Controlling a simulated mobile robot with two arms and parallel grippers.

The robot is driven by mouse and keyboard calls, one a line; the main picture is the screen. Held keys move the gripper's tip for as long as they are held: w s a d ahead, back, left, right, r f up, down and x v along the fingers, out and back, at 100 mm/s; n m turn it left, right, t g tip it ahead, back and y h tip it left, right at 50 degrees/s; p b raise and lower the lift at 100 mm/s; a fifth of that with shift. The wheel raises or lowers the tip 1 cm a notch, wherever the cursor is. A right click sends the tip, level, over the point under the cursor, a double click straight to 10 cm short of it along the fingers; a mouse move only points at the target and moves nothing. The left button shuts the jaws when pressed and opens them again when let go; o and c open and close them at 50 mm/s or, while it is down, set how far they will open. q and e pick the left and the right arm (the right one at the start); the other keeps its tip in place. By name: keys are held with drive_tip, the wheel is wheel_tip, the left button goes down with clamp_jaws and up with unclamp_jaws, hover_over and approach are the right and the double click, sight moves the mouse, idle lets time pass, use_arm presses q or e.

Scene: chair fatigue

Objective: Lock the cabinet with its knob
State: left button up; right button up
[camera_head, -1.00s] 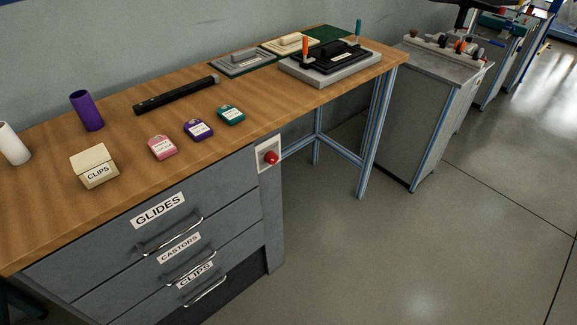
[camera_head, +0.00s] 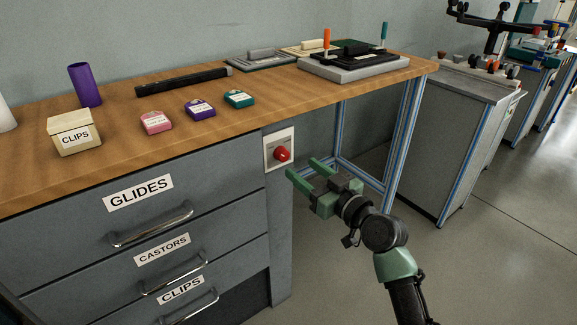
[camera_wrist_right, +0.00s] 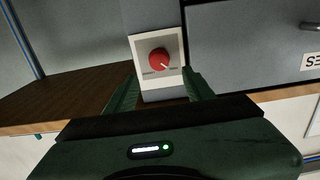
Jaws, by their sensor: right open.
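The red knob (camera_head: 282,154) sits on a white plate (camera_head: 270,150) at the upper right of the grey cabinet's (camera_head: 225,160) front, just under the worktop. In the right wrist view the knob (camera_wrist_right: 159,59) shows a white pointer mark aimed toward its lower right. My right gripper (camera_head: 304,172) is open and empty, a little to the right of the knob and below it, apart from it. In the right wrist view its two fingers (camera_wrist_right: 162,90) frame the plate's lower part. My left gripper is not in view.
The cabinet has drawers labelled GLIDES (camera_head: 138,193), CASTORS (camera_head: 162,250) and CLIPS (camera_head: 181,290), with bar handles sticking out. A blue-grey table leg (camera_head: 399,140) stands behind my right gripper. Floor right of the cabinet is open. A CLIPS box (camera_head: 75,132) stands on the worktop.

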sight(285, 156)
drive_tip(key=x, duration=0.7)
drive_tip(key=shift+f+b, duration=0.1)
drive_tip(key=shift+b, duration=0.3)
clamp_jaws()
